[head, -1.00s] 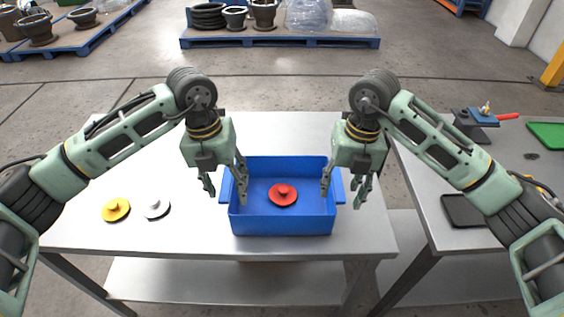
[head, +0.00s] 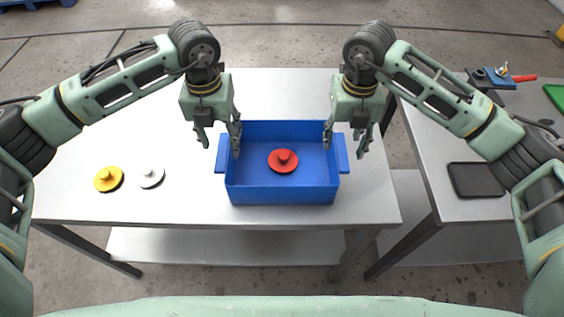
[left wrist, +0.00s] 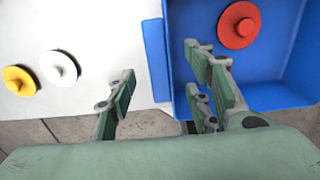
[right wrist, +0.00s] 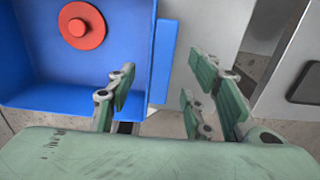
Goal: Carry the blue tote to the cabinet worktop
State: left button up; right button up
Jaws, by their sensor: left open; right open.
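The blue tote (head: 282,192) stands on the light grey table, with a red disc with a knob (head: 283,161) lying inside it. It has a flange handle on its left and right sides. My left gripper (head: 219,143) is open above the tote's left side; in the left wrist view (left wrist: 160,95) its fingers lie on either side of the left handle (left wrist: 156,60). My right gripper (head: 344,143) is open above the right side; in the right wrist view (right wrist: 160,95) its fingers lie on either side of the right handle (right wrist: 163,60). I cannot tell whether either touches. No cabinet worktop is identifiable.
A yellow disc (head: 108,179) and a white disc (head: 150,176) lie on the table (head: 190,205) left of the tote. A second table (head: 440,180) at the right, across a gap, holds a dark tray (head: 474,179), a blue fixture with a red handle (head: 495,77) and a green mat.

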aim_at(223, 150)
pick_arm(q)
notch_tip(223, 150, down, 5)
jog(key=shift+r, duration=0.1)
pick_arm(e)
notch_tip(223, 150, down, 5)
jog(key=shift+r, duration=0.1)
pick_arm(q)
jog(key=shift+c, duration=0.5)
pick_arm(e)
jog(key=shift+c, duration=0.6)
pick_arm(q)
grip_shut()
pick_arm(e)
grip_shut()
